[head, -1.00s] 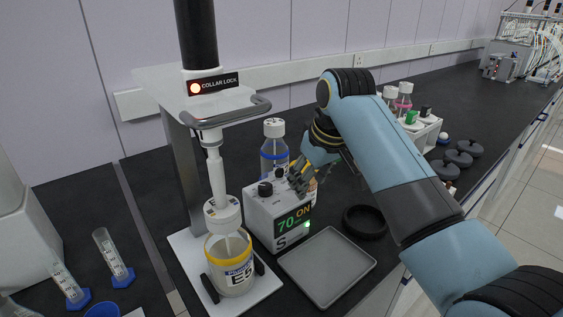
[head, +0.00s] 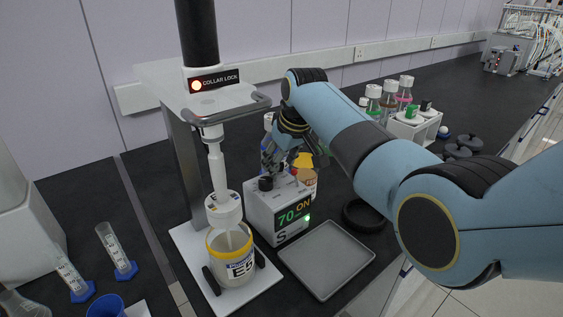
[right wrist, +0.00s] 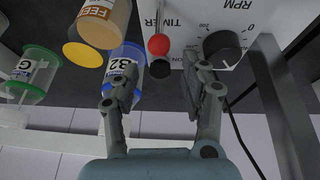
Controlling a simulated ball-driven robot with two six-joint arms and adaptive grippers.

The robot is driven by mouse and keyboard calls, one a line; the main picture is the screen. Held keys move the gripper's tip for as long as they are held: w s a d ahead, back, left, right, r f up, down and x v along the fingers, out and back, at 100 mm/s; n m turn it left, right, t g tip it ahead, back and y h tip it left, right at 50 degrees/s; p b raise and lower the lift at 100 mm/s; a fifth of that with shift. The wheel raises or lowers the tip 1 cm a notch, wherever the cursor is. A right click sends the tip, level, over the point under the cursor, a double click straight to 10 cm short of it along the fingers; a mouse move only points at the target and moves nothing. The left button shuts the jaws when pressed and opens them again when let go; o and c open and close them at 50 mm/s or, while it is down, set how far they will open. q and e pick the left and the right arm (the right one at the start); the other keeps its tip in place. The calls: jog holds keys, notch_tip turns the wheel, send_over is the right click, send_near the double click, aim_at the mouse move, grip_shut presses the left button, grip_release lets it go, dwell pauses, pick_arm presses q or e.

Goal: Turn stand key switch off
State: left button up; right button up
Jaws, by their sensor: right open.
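The white control box (head: 262,217) of the stirrer stand has a display (head: 294,213) reading "70 ON" and a lit green lamp on its front. A black knob (head: 265,184) sits on its top. My right gripper (head: 286,168) is over the box top and partly hides its controls. In the right wrist view the gripper (right wrist: 160,98) is open and empty. A red ball-tipped part (right wrist: 158,45) and a short black part (right wrist: 160,67) show between and beyond its fingers. The RPM knob (right wrist: 224,48) is beside one finger. I cannot clearly tell which part is the key switch. My left gripper is out of view.
The mixing stand (head: 186,165) with a yellow-rimmed E5 jar (head: 232,262) is left of the box. An empty grey tray (head: 325,262) lies in front. Bottles stand behind; a FEED jar (right wrist: 103,20) is close by. A black ring (head: 364,215) lies right.

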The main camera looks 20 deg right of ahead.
grip_shut()
dwell(0.3)
